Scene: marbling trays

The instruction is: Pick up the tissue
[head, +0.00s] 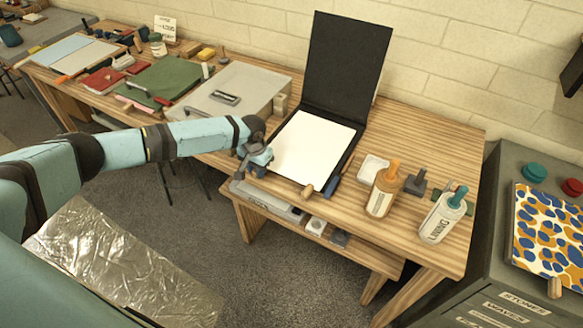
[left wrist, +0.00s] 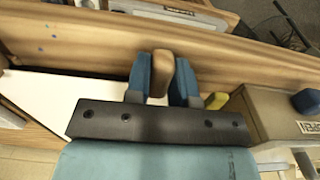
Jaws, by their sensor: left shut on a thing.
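A flat white sheet (head: 314,148) lies in the open black case (head: 347,65) on the wooden table. A small white pad (head: 373,168) lies to its right, beside a bottle. I cannot tell which of the two is the tissue. My left gripper (head: 258,166) is low at the left front corner of the case. In the left wrist view my left gripper (left wrist: 158,82) is shut on a rounded wooden piece (left wrist: 157,70), with the white sheet (left wrist: 45,95) to its left. The gripper hides this piece in the head view. My right gripper is not in view.
A wooden-handled tool (head: 307,190) lies at the case's front edge. A grey board (head: 235,90) and a green tray (head: 163,80) lie left. A grey cabinet (head: 500,285) stands right.

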